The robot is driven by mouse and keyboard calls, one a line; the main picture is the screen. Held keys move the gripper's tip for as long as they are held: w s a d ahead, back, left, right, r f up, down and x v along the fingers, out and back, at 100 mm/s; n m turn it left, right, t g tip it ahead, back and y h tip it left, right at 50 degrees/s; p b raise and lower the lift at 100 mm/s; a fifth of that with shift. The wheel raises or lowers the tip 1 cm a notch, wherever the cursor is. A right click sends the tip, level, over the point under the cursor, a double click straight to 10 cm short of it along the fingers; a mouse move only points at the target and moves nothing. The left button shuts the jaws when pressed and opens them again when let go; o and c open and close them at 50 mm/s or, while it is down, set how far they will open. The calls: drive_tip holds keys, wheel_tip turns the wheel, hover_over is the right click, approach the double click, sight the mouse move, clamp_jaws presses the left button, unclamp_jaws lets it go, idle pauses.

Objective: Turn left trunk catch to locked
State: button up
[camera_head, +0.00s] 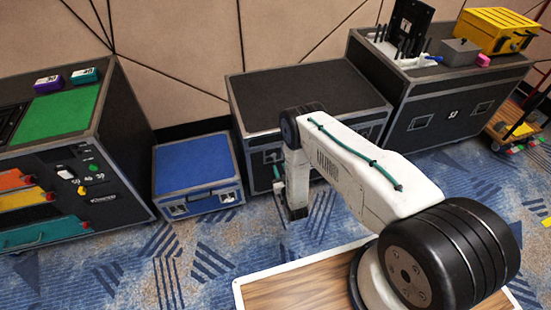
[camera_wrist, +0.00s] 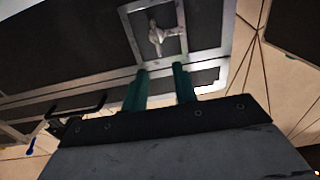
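The black trunk (camera_head: 305,97) stands in the middle of the head view, against the wall. Its left catch (camera_head: 272,156) is on the front face, partly covered by my arm. In the wrist view the catch (camera_wrist: 158,37) is a pale metal butterfly handle in a square recessed plate, tilted in the picture. My gripper (camera_wrist: 160,69) has two teal fingers, parallel and apart, with nothing held between them. The fingertips point at the lower part of the plate, and the handle shows beyond them. In the head view my gripper (camera_head: 278,175) is low before the trunk's front, mostly hidden.
A blue-topped case (camera_head: 194,162) stands left of the trunk. A black cabinet with a green top (camera_head: 60,110) is farther left. A taller black case (camera_head: 450,112) with tools stands right. Patterned carpet (camera_head: 190,245) lies open in front.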

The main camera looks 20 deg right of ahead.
sight(274, 157)
drive_tip(key=w, duration=0.7)
drive_tip(key=shift+w, duration=0.1)
clamp_jaws()
